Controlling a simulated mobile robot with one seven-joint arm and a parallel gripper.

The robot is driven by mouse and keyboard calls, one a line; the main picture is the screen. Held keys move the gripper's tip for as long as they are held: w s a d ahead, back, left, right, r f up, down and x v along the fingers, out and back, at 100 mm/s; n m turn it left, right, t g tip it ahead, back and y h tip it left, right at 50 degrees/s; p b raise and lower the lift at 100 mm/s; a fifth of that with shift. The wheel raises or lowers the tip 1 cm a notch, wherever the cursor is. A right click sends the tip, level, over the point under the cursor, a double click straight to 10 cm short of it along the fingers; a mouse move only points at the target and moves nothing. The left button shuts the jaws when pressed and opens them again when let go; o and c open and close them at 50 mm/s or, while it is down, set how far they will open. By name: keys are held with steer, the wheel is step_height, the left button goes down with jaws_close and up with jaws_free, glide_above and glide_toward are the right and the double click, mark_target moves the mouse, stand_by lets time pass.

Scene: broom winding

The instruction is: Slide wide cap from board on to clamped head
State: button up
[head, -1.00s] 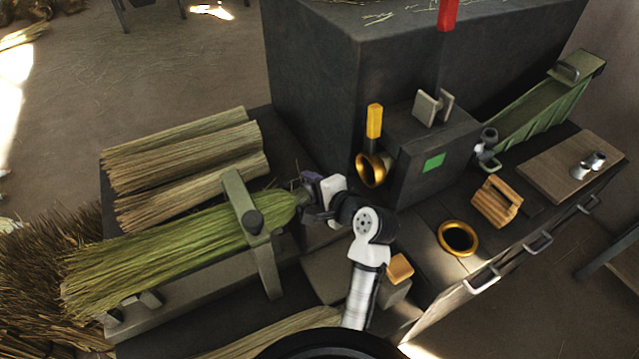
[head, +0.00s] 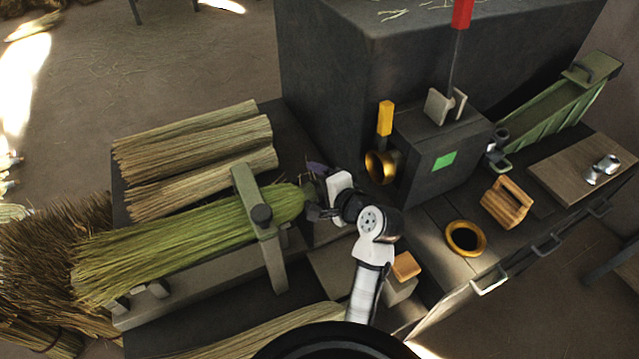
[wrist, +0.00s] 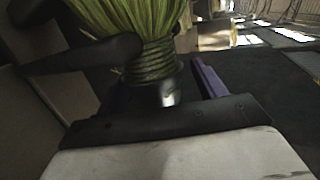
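The clamped head is a bundle of green bristles (head: 170,245) lying under a grey clamp (head: 262,225), its neck pointing right. My gripper (head: 314,192) is at the neck end. In the wrist view, the wound neck (wrist: 157,57) ends in a dark piece with a bright metallic spot (wrist: 168,94), which looks like a cap on the neck. A purple finger (wrist: 207,78) stands to its right with a visible gap, so my gripper looks open around it. The dark palm hides the piece's near end. Two silvery caps (head: 602,169) are on the wooden board (head: 560,178) at the far right.
Tan bristle bundles (head: 195,150) lie behind the clamped head. A dark machine block (head: 445,165) with a brass funnel (head: 380,167) stands right of my arm. A brass ring (head: 466,239) and a slatted wooden block (head: 507,203) are on the bench further right.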

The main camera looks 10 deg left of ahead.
steer(key=shift+d, duration=0.15)
steer(key=b+v, duration=0.2)
steer(key=v, duration=1.1)
steer(key=shift+s+d+r, duration=0.15)
steer(key=shift+s+r, duration=0.05)
steer(key=shift+r, duration=0.05)
